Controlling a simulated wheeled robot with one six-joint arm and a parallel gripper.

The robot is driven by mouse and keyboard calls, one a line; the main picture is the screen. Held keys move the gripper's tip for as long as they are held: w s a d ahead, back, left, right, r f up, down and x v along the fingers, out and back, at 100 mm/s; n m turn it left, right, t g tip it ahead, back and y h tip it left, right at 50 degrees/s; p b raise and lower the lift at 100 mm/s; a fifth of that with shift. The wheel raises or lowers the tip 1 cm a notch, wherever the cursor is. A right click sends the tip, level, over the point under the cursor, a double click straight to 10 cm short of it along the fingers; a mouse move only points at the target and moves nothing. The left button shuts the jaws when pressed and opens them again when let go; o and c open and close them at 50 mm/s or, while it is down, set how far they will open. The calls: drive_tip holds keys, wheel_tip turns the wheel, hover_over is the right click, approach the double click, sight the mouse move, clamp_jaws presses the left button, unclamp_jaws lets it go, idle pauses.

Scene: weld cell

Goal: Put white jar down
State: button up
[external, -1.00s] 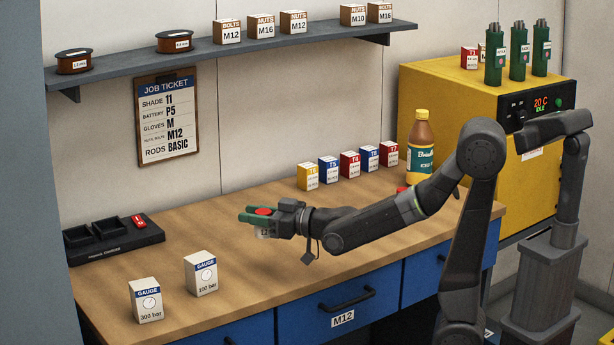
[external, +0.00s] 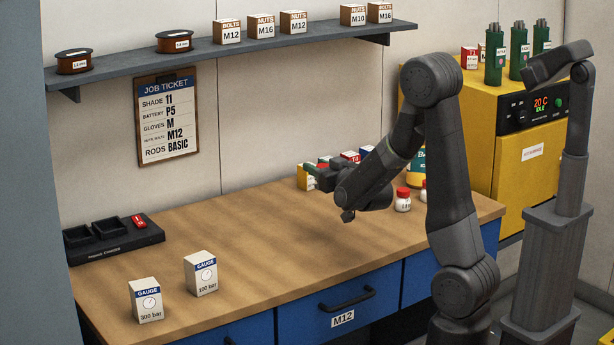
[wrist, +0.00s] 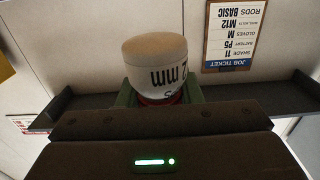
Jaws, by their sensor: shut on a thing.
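My gripper (external: 314,172) is raised above the back of the workbench, in front of the row of small boxes in the external view. It is shut on the white jar (wrist: 158,77). In the wrist view the jar has a tan end, dark "mm" lettering and a red band at the gripper side. Green finger pads (wrist: 126,97) show beside the jar. In the external view I cannot make out the held jar clearly against the boxes and my arm.
Two other red-lidded white jars, one clear (external: 403,202) and one partly hidden (external: 423,191), stand right on the workbench (external: 250,235). Gauge boxes (external: 201,274) and a charger (external: 113,240) are left. The bench middle is clear. A shelf (external: 240,48) runs above.

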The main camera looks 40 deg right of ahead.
drive_tip(key=s+a+f+n+g+y+b, duration=0.1)
drive_tip(key=s+a+n+y+b, duration=0.2)
drive_tip(key=a, duration=0.6)
drive_tip(key=s+a+f+n+g+y+b, duration=0.1)
drive_tip(key=s+a+y+b, duration=0.4)
drive_tip(key=a, duration=0.5)
drive_tip(key=s+a+f+n+g+y+b, duration=0.1)
drive_tip(key=s+a+n+g+y+b, duration=0.1)
drive_tip(key=s+a+n+y+b, duration=0.2)
drive_tip(key=s+a+b, duration=0.1)
drive_tip(key=a+b, duration=0.2)
drive_tip(key=a, duration=0.2)
drive_tip(key=shift+s+a+n+g, duration=0.15)
drive_tip(key=shift+a+n+g, duration=0.15)
drive_tip(key=shift+g, duration=0.1)
wheel_tip(320, 180, down, 10)
drive_tip(key=b, duration=0.3)
drive_tip(key=shift+r, duration=0.25)
